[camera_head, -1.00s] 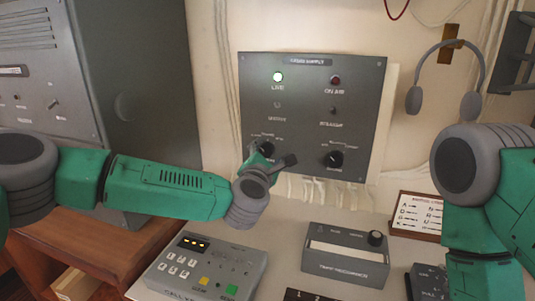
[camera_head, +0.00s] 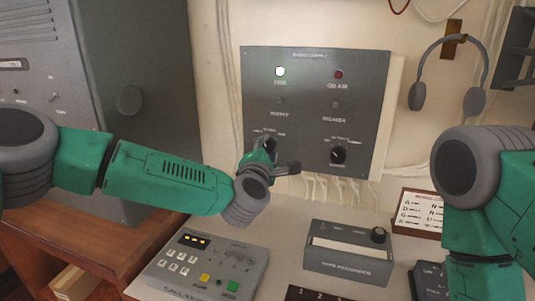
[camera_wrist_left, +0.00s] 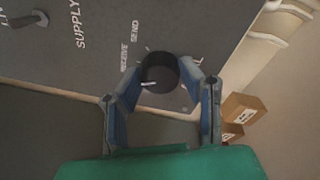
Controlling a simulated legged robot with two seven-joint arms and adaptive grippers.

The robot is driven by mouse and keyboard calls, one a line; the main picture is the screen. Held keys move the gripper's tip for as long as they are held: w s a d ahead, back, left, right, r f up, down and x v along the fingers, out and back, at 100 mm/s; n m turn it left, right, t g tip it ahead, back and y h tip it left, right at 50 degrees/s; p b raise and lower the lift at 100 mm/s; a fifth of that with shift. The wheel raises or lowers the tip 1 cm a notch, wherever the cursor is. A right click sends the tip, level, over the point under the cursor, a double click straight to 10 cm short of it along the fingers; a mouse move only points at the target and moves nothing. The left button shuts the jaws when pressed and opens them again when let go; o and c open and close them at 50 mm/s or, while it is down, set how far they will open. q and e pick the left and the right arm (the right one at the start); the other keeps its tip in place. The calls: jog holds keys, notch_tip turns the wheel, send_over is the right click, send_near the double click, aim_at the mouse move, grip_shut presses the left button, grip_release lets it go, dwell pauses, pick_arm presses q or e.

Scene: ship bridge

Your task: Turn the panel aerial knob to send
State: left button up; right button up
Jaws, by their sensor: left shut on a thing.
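The grey radio panel (camera_head: 318,110) is on the wall, with a lit lamp at its upper left. My left gripper (camera_head: 268,146) is at the panel's lower left and covers most of the knob there in the head view. In the left wrist view, my left gripper (camera_wrist_left: 160,82) is shut on the round black knob (camera_wrist_left: 160,70), one finger on each side. The words RECEIVE and SEND are printed beside this knob. White marks show around its rim, but I cannot tell its exact setting. My right arm is at the right; its gripper is out of view.
A second black knob (camera_head: 338,155) is at the panel's lower right. Below are a keypad box (camera_head: 208,270) and a tape recorder (camera_head: 347,252) on the desk. A headset (camera_head: 447,75) hangs at the right. A large grey cabinet (camera_head: 140,60) stands at the left.

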pick_arm(q)
jog(key=m, duration=0.2)
jog(key=m+b, duration=0.1)
jog(key=m, duration=0.1)
jog(key=shift+s+d+f, duration=0.1)
jog(key=shift+f, duration=0.25)
jog(key=m+h+b, duration=0.1)
jog(key=m, duration=0.3)
jog(key=shift+f, duration=0.1)
jog(key=m+b, duration=0.1)
jog(key=m, duration=0.2)
jog(key=shift+f+m, duration=0.1)
jog(key=shift+m, duration=0.3)
jog(key=shift+f+m+h, duration=0.1)
jog(key=shift+m+h, duration=0.5)
jog(key=shift+m, duration=1.1)
jog(key=o, duration=1.1)
jog(key=shift+r, duration=0.2)
